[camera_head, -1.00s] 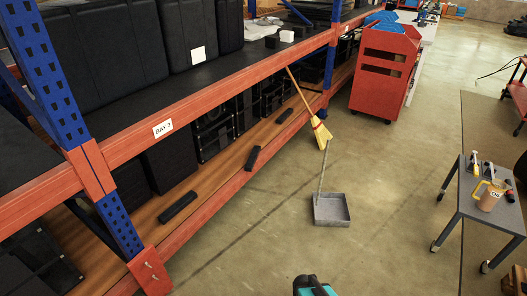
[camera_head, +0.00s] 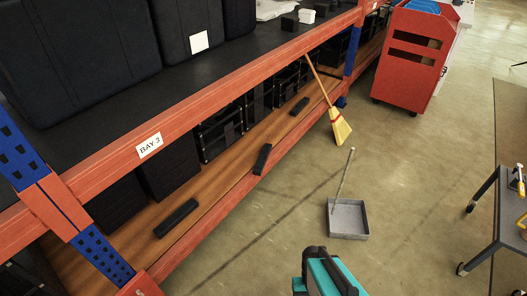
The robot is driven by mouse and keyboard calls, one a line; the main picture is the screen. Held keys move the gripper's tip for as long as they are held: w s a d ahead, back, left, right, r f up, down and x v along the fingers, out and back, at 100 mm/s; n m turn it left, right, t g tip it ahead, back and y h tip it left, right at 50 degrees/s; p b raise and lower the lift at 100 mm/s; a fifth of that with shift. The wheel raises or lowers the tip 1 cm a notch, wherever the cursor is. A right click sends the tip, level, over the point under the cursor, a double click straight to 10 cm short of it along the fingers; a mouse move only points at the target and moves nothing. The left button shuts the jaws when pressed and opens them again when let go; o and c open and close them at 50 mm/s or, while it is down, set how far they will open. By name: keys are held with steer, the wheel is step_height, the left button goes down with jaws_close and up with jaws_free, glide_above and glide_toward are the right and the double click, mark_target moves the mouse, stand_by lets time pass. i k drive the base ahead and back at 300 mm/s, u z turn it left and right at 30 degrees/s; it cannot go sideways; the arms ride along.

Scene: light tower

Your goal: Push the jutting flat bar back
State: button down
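Three dark flat bars lie on the wooden lower shelf (camera_head: 222,187) of the rack. The middle bar (camera_head: 262,159) is turned across the shelf, and its near end reaches the red front beam; whether it overhangs the beam is hard to tell. The left bar (camera_head: 176,218) and the far bar (camera_head: 299,106) lie more along the shelf, behind the beam. A teal and black part of my arm shows at the bottom edge, apart from the bars. My gripper's fingers do not show.
A broom (camera_head: 340,127) leans on the rack, and a grey dustpan (camera_head: 347,219) with an upright handle stands on the floor. A red cart (camera_head: 412,58) is at the back right. A grey table (camera_head: 497,225) is at the right edge.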

mark_target(258, 170)
steer(key=u, duration=0.4)
steer(key=i, duration=0.7)
steer(key=u, duration=0.7)
steer(key=i, duration=0.4)
steer(key=u, duration=0.2)
